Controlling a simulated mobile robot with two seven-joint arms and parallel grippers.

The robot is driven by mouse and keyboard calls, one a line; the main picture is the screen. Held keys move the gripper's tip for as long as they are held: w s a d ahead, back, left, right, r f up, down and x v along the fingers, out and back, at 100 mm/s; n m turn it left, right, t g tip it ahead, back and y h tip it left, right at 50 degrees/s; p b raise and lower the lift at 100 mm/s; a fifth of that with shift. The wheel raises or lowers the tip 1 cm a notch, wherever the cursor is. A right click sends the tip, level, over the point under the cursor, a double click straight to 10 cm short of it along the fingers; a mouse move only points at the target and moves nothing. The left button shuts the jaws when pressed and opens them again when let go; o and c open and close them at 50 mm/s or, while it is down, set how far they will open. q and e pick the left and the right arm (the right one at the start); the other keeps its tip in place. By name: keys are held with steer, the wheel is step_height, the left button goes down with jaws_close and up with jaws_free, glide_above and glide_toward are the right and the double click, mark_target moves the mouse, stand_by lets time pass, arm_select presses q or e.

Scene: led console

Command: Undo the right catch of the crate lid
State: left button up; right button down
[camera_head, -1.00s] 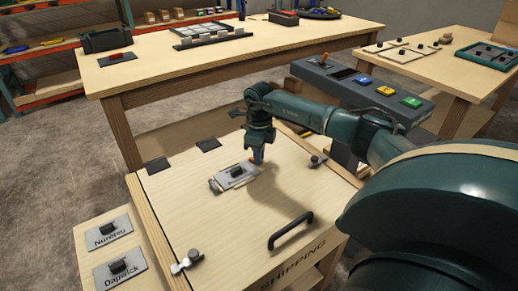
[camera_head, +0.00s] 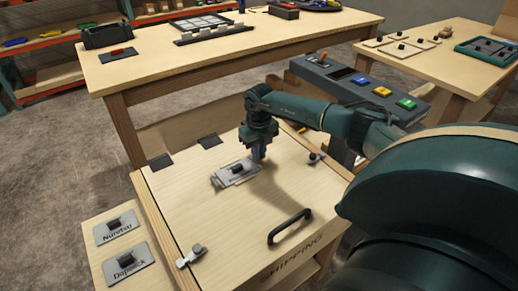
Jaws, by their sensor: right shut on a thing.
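The wooden crate lid (camera_head: 220,220) is closed and has a black handle (camera_head: 289,227) near its front edge. The right catch (camera_head: 315,158), a small grey piece with a dark knob, sits at the lid's right edge. The left catch (camera_head: 191,256) is at the lid's front left. My right gripper (camera_head: 260,156) points down over the lid, left of the right catch and apart from it. My left gripper is not in view.
A grey plate with a black knob (camera_head: 237,168) lies on the lid beside my right gripper. Labelled plates (camera_head: 116,228) lie on a board at left. A console with coloured buttons (camera_head: 382,91) stands behind my right arm. A long table (camera_head: 160,70) is at the back.

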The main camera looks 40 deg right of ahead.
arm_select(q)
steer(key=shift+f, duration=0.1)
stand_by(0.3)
arm_select(e)
steer(key=c, duration=1.5)
jaws_free()
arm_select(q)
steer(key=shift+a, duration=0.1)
arm_select(e)
steer(key=shift+o, duration=0.2)
steer(key=shift+r, duration=0.55)
arm_select(q)
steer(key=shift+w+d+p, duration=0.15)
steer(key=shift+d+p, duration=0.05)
steer(key=shift+p, duration=0.2)
arm_select(e)
step_height(320, 180, up, 12)
